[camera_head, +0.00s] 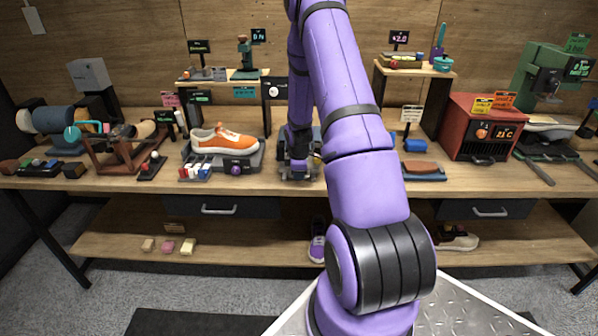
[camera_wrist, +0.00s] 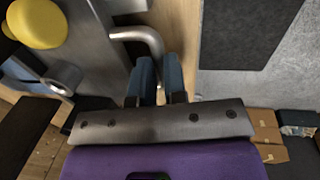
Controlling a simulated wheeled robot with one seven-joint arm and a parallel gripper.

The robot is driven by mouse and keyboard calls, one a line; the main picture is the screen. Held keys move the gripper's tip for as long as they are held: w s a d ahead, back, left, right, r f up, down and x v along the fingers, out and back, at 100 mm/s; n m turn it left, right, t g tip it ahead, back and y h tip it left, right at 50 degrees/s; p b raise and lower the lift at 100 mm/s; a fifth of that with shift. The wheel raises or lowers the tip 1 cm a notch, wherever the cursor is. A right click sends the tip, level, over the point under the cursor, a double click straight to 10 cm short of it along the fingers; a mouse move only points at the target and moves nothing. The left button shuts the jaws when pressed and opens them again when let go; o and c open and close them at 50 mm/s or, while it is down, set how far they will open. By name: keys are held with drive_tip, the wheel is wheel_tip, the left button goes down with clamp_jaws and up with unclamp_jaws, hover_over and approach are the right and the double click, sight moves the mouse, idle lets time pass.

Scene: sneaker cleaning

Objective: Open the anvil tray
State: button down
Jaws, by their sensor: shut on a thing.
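In the wrist view, a curved grey metal handle (camera_wrist: 140,36) stands out from a grey metal front (camera_wrist: 105,45). The two blue-grey fingers of my gripper (camera_wrist: 158,66) are close together at the end of this handle, shut on it. I take it for the anvil tray's handle. In the head view, my gripper is down at a small grey machine (camera_head: 283,150) at the middle of the workbench, and the fingers and handle are too small and covered to make out there. The tray does not show clearly as pulled out.
A yellow knob (camera_wrist: 38,22) and a grey cylinder (camera_wrist: 62,76) are beside the handle. On the workbench (camera_head: 345,182), an orange sneaker (camera_head: 222,138) on a stand is to the left. A brown-backed brush (camera_head: 422,171) and a red heater box (camera_head: 482,128) are to the right.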

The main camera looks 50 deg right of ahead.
drive_tip(key=c, duration=1.2)
unclamp_jaws()
drive_tip(key=shift+o, duration=0.2)
wheel_tip(320, 180, up, 11)
drive_tip(key=s+a, duration=0.1)
drive_tip(key=shift+s+a+f, duration=0.15)
drive_tip(key=shift+a, duration=0.05)
drive_tip(key=s+a+r+m+t, duration=0.1)
drive_tip(key=s+a+r+m, duration=0.1)
drive_tip(key=a+r, duration=0.8)
drive_tip(key=s+a+r+m+t, duration=0.1)
drive_tip(key=s+a+r+m, duration=0.1)
drive_tip(key=a+r, duration=0.85)
drive_tip(key=s+a+r+m, duration=0.1)
drive_tip(key=s+a+r, duration=0.2)
drive_tip(key=s, duration=0.3)
drive_tip(key=s+a+r+m+t+y, duration=0.1)
drive_tip(key=s+a+r+m, duration=0.1)
drive_tip(key=s+a+r, duration=0.2)
drive_tip(key=s+a+r+m, duration=0.1)
drive_tip(key=s+a+r, duration=0.3)
drive_tip(key=s, duration=0.5)
drive_tip(key=shift+a+r+t+y, duration=0.25)
drive_tip(key=shift+a+t+y, duration=0.05)
drive_tip(key=shift+t, duration=0.1)
